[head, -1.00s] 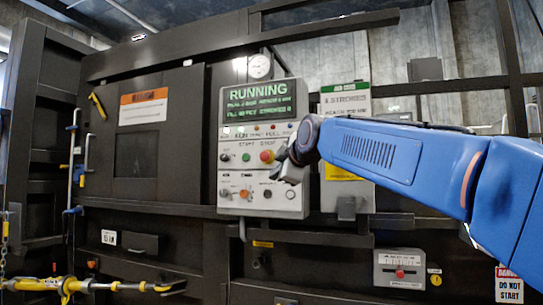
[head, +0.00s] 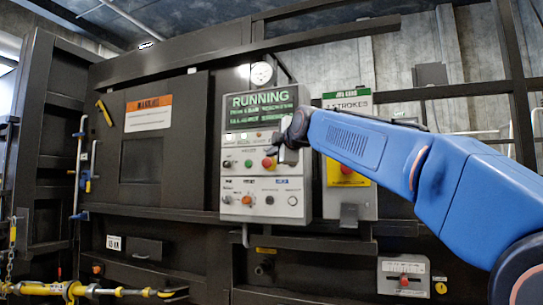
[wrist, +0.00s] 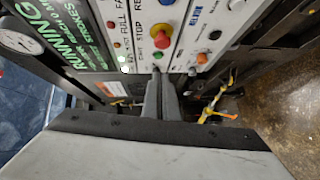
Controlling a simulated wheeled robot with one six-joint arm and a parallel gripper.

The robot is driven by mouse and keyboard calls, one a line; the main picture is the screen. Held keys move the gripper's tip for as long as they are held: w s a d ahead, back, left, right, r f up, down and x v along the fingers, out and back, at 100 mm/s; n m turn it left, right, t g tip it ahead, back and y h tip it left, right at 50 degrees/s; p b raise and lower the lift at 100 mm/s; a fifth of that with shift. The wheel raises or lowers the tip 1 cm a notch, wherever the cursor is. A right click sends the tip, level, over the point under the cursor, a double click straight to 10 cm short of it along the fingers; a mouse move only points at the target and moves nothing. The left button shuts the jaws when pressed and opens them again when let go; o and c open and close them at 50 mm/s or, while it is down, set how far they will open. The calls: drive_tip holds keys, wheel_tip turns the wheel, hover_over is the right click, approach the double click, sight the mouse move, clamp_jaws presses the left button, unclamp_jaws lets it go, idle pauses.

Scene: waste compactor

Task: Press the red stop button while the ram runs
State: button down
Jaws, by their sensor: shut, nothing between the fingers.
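The red stop button (head: 267,162), a round mushroom knob, sits on the grey control panel (head: 232,208), just right of the green start button (head: 248,163). The display (head: 262,108) reads RUNNING in green. In the wrist view the red button (wrist: 161,38) has a yellow collar and stands uncovered beyond the shut, empty fingers (wrist: 161,74). The green button (wrist: 157,55) lies between the red button and the fingertips. The ram itself is not visible.
A box with a green-topped label (head: 347,99) stands right of the panel, close to my arm. A pressure gauge (head: 262,74) is above the panel. A dark rail (head: 430,92) crosses behind my arm. A yellow bar assembly (head: 70,291) is at lower left.

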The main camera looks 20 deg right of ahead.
approach(267, 162)
drive_tip(key=w+a, duration=0.3)
drive_tip(key=a, duration=0.1)
drive_tip(key=shift+w+d+f, duration=0.2)
drive_tip(key=shift+w+d, duration=0.15)
drive_tip(key=shift+w, duration=0.25)
drive_tip(key=shift+w+d+f, duration=0.15)
drive_tip(key=shift+w+d, duration=0.2)
drive_tip(key=shift+w, duration=0.25)
drive_tip(key=shift+w+d, duration=0.25)
drive_tip(key=shift+w, duration=0.1)
drive_tip(key=shift+w+d, duration=0.6)
drive_tip(key=shift+w, duration=0.2)
